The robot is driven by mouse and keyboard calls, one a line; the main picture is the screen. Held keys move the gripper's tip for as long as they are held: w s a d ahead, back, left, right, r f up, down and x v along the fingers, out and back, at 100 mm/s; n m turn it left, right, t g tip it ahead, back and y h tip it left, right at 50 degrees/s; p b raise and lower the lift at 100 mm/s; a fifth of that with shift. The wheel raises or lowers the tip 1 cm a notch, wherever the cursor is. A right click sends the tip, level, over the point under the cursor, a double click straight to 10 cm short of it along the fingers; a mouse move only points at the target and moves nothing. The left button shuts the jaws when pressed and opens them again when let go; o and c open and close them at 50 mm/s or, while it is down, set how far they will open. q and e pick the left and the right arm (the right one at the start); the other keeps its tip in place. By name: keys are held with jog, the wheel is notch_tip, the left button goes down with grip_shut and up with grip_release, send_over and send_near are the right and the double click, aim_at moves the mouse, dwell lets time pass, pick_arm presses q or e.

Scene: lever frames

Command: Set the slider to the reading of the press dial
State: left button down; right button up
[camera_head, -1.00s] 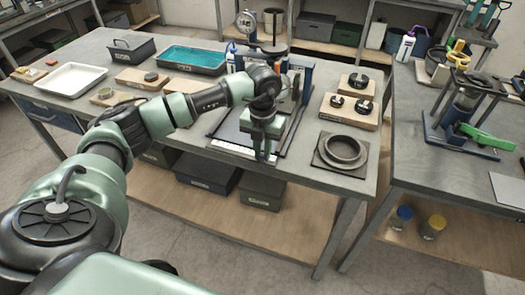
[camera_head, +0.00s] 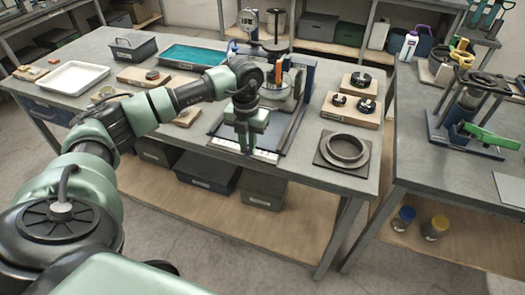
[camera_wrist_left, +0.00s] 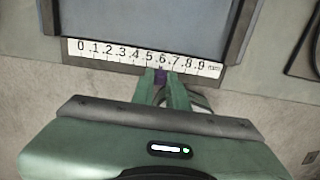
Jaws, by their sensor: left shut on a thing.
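My left gripper (camera_head: 246,147) is at the front edge of the press base, over the white scale strip (camera_head: 222,146). The slider sits at the lower edge of the scale (camera_wrist_left: 110,52), close to the .6 mark. The scale runs from 0 on the left to .9 and mm on the right. The press dial (camera_head: 249,19) is a round white face at the back of the press; its reading is too small to tell. My right gripper is not in view.
A wooden block with black knobs (camera_head: 337,115) and a dark ring on a square plate (camera_head: 345,148) stand right of the press. A teal-lined tray (camera_head: 190,57) and a white tray (camera_head: 73,76) lie to the left. The floor in front is clear.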

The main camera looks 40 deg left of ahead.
pick_arm(q)
jog(key=shift+s+a, duration=0.15)
jog(key=shift+a, duration=0.5)
jog(key=shift+s+a, duration=0.15)
jog(key=shift+a, duration=0.45)
jog(key=shift+w+d, duration=0.1)
jog(key=shift+d, duration=0.2)
jog(key=c, duration=1.5)
grip_release()
jog(key=shift+o, duration=0.5)
jog(key=shift+a, duration=0.1)
notch_tip(320, 180, up, 8)
jog(key=b, duration=0.1)
jog(key=shift+f, duration=0.1)
